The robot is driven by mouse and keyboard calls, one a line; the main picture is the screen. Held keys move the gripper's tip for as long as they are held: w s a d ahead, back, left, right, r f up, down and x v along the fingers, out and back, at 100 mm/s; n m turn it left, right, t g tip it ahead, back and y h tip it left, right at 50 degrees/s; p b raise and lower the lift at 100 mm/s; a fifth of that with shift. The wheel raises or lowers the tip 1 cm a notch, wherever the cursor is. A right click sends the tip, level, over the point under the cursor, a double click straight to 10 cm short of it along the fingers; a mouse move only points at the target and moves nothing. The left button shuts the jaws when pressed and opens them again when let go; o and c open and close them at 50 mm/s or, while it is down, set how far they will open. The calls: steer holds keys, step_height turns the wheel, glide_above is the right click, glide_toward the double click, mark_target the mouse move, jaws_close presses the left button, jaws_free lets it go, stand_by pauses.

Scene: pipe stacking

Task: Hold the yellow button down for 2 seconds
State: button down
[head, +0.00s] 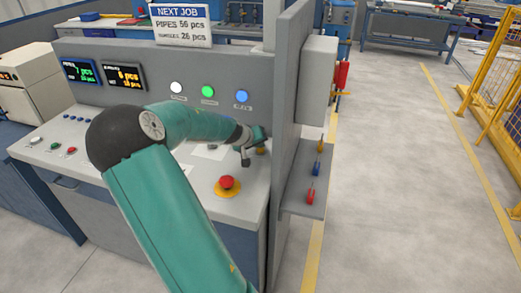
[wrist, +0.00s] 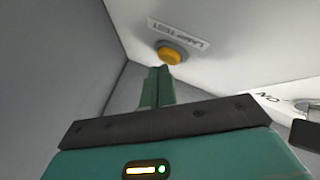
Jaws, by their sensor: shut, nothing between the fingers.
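The yellow button (wrist: 172,54) sits in a grey ring on the pale panel surface, in front of a label that reads "LAMP TEST". In the head view the yellow button (head: 262,150) is small and partly hidden by my gripper (head: 247,160), at the right end of the console beside the tall grey side panel. In the wrist view my gripper (wrist: 160,70) is shut and empty. Its fingertips appear just at the near edge of the button. I cannot tell whether they touch it or whether it is pressed.
A red mushroom button (head: 227,183) on a yellow base stands nearer on the console. The tall grey side panel (head: 285,120) rises close to the right of my gripper. White, green and blue lamps (head: 208,91) line the back panel. A metal-ringed control (wrist: 308,105) shows at right.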

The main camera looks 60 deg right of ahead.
mark_target(259, 151)
steer(key=shift+f, duration=0.4)
stand_by(2.0)
steer(key=shift+r, duration=0.1)
stand_by(1.0)
steer(key=shift+r, duration=0.7)
steer(key=shift+r, duration=0.1)
steer(key=shift+r, duration=2.45)
